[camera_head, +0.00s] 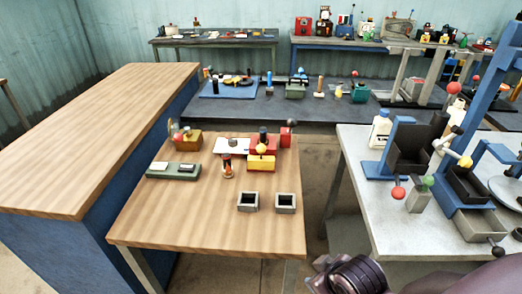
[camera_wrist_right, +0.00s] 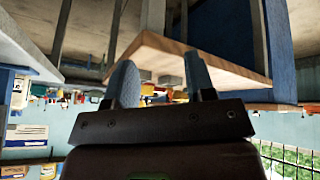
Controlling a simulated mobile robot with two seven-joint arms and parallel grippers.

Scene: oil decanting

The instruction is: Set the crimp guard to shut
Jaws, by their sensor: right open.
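I cannot tell for certain which part is the crimp guard. On the small wooden table, a red device with a dark knob (camera_head: 284,135) stands at the back, with a yellow block (camera_head: 261,161) in front of it. A brass-yellow device with an upright disc (camera_head: 187,138) stands at the back left. Their guard positions are too small to read. My right gripper (camera_wrist_right: 163,82) shows in the right wrist view with its fingers apart and nothing between them. In the head view my right arm shows at the bottom, off the table's front right corner. My left gripper is not in view.
Two grey open boxes, a left one (camera_head: 248,202) and a right one (camera_head: 286,203), sit toward the table's right front. A green tray (camera_head: 173,170) and a small orange-black item (camera_head: 227,167) stand behind. The wooden table's front left (camera_head: 165,225) is bare. A grey table (camera_head: 365,222) with blue stands is at right.

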